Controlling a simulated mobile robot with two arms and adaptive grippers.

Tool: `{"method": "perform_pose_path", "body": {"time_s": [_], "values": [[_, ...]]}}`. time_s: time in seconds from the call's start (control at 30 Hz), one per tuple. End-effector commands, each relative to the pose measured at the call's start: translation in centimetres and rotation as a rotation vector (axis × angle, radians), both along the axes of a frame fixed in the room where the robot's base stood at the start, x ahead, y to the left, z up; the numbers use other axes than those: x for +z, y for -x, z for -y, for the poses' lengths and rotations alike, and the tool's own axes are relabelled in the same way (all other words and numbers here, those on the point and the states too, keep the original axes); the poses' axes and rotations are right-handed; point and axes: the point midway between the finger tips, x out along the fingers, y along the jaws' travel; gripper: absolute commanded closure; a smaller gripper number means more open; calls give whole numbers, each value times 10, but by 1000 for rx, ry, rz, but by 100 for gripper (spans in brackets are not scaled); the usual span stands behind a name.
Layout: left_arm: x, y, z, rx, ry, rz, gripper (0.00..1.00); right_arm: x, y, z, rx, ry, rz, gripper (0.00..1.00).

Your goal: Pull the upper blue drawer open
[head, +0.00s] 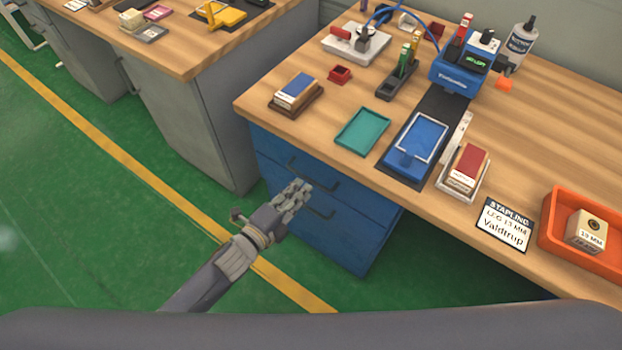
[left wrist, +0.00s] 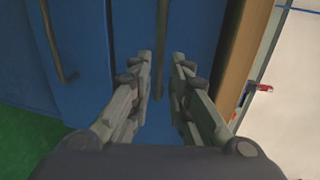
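The blue cabinet under the workbench has an upper drawer (head: 353,198) and a lower drawer (head: 345,232). Both look shut. The upper drawer's dark bar handle (head: 313,174) shows just above my left gripper (head: 296,193). In the left wrist view this handle (left wrist: 159,45) lies between and beyond the two fingertips of the left gripper (left wrist: 163,60), which are apart. I cannot tell whether either finger touches it. The lower drawer's handle (left wrist: 57,45) is off to the left there. My right gripper is not in view.
The wooden tabletop (head: 262,108) overhangs the drawers and holds a teal tray (head: 362,131), a blue fixture (head: 417,145) and an orange bin (head: 560,250). A grey cabinet (head: 195,130) stands to the left. Green floor (head: 110,215) in front is clear.

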Motion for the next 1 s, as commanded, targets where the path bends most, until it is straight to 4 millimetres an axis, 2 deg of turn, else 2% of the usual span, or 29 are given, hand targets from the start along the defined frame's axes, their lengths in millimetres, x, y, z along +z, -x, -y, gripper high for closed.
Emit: {"method": "perform_pose_path", "body": {"time_s": [0.1, 0.3, 0.5, 0.77, 0.83, 1.0], "values": [[-4, -19, 14, 0, 3, 0, 83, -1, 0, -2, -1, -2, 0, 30], [-10, -39, 28, 1, 2, -2, 83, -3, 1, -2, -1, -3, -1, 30], [-13, -47, 34, 1, 2, -3, 83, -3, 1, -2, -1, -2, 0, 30], [-13, -47, 34, 1, 2, -3, 83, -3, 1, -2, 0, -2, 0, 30], [-13, -47, 34, 1, 2, -3, 98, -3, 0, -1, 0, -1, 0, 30], [-13, -47, 34, 1, 2, -3, 100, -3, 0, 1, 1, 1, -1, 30]]}}
